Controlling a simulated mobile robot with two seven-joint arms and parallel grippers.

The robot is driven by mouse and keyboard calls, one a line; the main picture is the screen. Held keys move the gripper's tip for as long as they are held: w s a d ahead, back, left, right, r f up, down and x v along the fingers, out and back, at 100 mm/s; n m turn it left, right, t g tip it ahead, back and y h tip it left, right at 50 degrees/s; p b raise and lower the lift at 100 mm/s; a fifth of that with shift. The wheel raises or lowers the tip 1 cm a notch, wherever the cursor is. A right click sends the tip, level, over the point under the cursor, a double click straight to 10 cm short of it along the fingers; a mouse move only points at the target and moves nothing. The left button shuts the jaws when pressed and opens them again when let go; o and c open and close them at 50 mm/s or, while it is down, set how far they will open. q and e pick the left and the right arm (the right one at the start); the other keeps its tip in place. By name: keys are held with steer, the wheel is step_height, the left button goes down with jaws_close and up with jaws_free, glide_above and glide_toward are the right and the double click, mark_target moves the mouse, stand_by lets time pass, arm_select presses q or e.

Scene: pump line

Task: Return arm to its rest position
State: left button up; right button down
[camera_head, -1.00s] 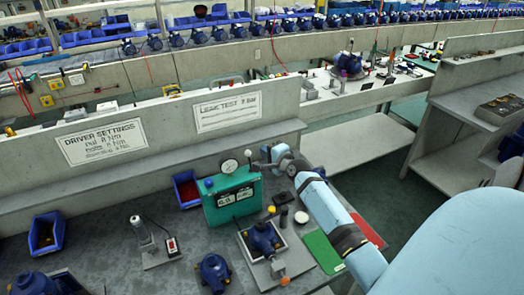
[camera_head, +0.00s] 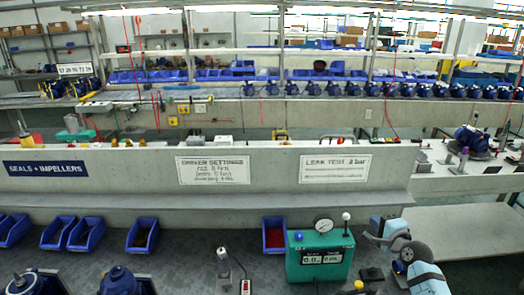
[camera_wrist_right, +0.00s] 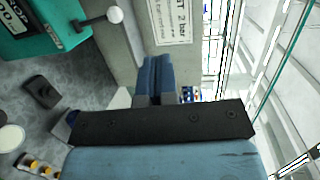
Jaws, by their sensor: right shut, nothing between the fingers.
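My right arm comes in at the lower right of the head view, and my right gripper (camera_head: 371,236) is beside the green leak tester (camera_head: 306,270), to its right. In the right wrist view its blue fingers (camera_wrist_right: 155,72) are pressed together with nothing between them. The tester (camera_wrist_right: 28,42) shows at the upper left there, with a white-knobbed lever (camera_wrist_right: 113,15). The fingers look apart from the lever. My left gripper is not in view.
Blue bins (camera_head: 87,234) line the bench's back edge, with a red-lined bin (camera_head: 274,221) near the tester. Dark blue pumps (camera_head: 120,280) stand at the front left. A low wall with signs (camera_head: 335,168) runs behind the bench. An empty shelf (camera_head: 470,230) lies right.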

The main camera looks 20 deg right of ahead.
steer(key=s+a+f+n+g+y, duration=0.1)
steer(key=s+a+f+n+g, duration=0.1)
steer(key=s+a+f+n, duration=0.6)
steer(key=s+a+f+n+g+y, duration=0.1)
steer(key=s+a+f+n+y, duration=0.2)
steer(key=a+f, duration=0.55)
steer(key=s+a+f+n+g, duration=0.1)
steer(key=s+a+f+n, duration=0.1)
steer(key=s+a+n, duration=0.3)
steer(key=s+a+f+n+g, duration=0.1)
steer(key=s+a+n, duration=0.5)
steer(key=s+a, duration=0.3)
steer(key=a, duration=0.3)
steer(key=shift+s+f+n+y, duration=0.3)
steer(key=shift+s+f+y, duration=0.05)
steer(key=shift+y, duration=0.05)
